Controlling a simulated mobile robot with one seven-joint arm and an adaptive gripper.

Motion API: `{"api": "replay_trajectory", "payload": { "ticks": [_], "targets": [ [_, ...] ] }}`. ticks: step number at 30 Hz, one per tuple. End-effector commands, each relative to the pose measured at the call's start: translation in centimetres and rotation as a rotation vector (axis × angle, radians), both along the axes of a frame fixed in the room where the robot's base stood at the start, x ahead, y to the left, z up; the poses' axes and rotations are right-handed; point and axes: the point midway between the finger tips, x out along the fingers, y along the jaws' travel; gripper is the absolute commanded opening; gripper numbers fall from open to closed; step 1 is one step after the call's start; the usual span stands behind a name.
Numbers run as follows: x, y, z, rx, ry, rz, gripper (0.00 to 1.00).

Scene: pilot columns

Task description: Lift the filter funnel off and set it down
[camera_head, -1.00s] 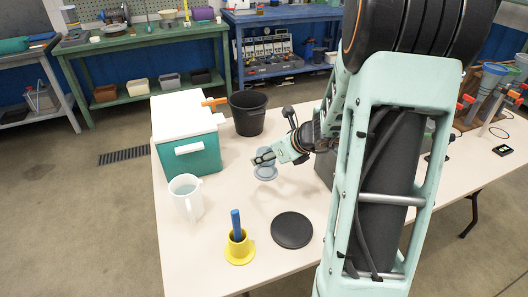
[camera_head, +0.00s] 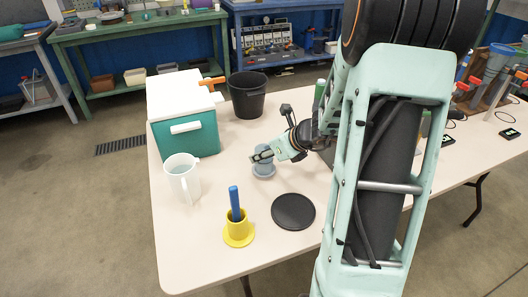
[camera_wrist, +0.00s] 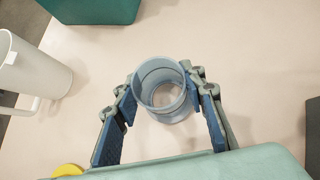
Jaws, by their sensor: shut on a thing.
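The filter funnel is a translucent blue-grey cup (camera_head: 264,171), seen from above as an open ring in the wrist view (camera_wrist: 162,88). My gripper (camera_head: 261,157) is shut on it, with one dark blue finger pad on each side of its wall in the wrist view (camera_wrist: 160,105). The funnel looks upright, low over the bare table, between the bucket and the black disc. I cannot tell whether its bottom touches the table. My fingers hide part of it in the head view.
A black round disc (camera_head: 293,211) and a yellow holder with a blue rod (camera_head: 238,234) lie nearer. A white jug (camera_head: 182,179) and teal box with white lid (camera_head: 186,137) stand left. A black bucket (camera_head: 248,97) is behind. The table (camera_head: 210,262) is clear at the front left.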

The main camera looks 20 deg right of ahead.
Motion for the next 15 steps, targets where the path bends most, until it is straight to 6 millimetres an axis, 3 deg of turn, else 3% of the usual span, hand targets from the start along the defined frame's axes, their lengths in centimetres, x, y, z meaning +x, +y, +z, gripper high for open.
{"api": "replay_trajectory", "payload": {
  "ticks": [3,13,14,15],
  "targets": [
    [0.01,0.02,-0.96,0.0,0.0,0.0,0.0],
    [0.01,0.0,-1.03,-0.001,0.0,0.001,0.0],
    [0.01,0.0,-1.03,-0.001,0.0,0.001,0.4],
    [0.01,0.0,-1.03,-0.001,0.0,0.001,0.44]
  ]
}}
